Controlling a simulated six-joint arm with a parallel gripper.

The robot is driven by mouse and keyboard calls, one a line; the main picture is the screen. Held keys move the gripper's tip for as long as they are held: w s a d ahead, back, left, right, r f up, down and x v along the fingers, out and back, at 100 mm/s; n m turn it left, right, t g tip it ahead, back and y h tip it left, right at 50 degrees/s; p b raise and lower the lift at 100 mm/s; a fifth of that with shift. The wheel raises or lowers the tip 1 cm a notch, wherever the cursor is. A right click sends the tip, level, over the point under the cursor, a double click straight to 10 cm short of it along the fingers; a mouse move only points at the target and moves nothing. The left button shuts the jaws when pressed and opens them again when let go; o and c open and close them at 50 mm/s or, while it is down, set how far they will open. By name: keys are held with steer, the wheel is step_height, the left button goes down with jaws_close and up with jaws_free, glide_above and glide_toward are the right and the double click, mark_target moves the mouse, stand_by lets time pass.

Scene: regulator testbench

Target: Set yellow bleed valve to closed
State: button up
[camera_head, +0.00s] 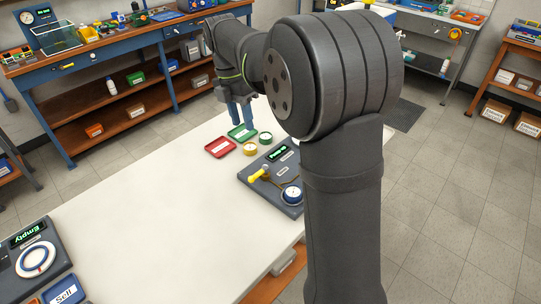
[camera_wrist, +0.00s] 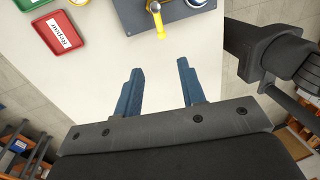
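The yellow bleed valve (camera_head: 258,174) is a short yellow lever on the dark grey test panel (camera_head: 250,190), at the middle of the table's far right part. In the wrist view the lever (camera_wrist: 160,26) shows at the top, its free end toward my gripper. My gripper (camera_head: 240,115) is above the table's far end, beyond the panel. In the wrist view its two blue fingers (camera_wrist: 157,75) are wide apart with nothing between them. They are apart from the lever. My own arm hides the area right of the panel in the head view.
The panel carries a lit green display (camera_head: 278,153) and a round gauge (camera_head: 291,195). Most of the white table (camera_head: 150,220) is clear.

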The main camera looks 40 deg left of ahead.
mark_target(258, 175)
steer(key=d+f, duration=0.1)
steer(key=f, duration=0.4)
steer(key=d+f, duration=0.1)
steer(key=f, duration=0.5)
steer(key=d+f, duration=0.1)
steer(key=f, duration=0.4)
steer(key=shift+d+f, duration=0.2)
steer(key=shift+f, duration=0.2)
jaws_close()
